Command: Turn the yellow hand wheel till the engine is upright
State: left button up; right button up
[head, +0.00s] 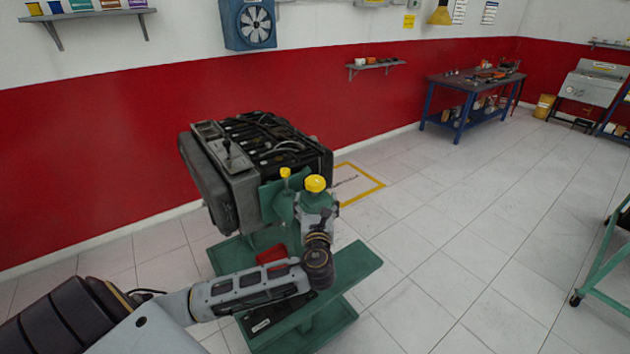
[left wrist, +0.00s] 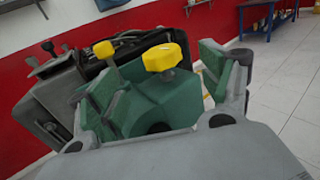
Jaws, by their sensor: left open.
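The engine (head: 250,160) is a dark grey and black block on a green stand (head: 345,268). It looks tilted, though the angle is hard to judge. A larger yellow knob, likely the hand wheel (head: 315,183), sits on the stand's green housing at the engine's near end. It also shows in the left wrist view (left wrist: 163,57), ahead of and between my fingers. A smaller yellow knob (head: 285,172) is left of it. My left gripper (head: 317,202) is open close to the larger knob, with no visible grip on it. My right gripper is out of view.
A red tray (head: 271,254) lies on the stand under the engine. A blue workbench (head: 470,98) with tools stands at the back right. A green frame on casters (head: 600,262) is at the right edge. The floor between is clear.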

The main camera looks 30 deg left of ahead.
aim_at(315, 176)
pick_arm(q)
jog(key=shift+p+x, duration=0.7)
jog(key=shift+x, duration=4.85)
jog(key=shift+c, duration=0.5)
jog(key=c, duration=0.9)
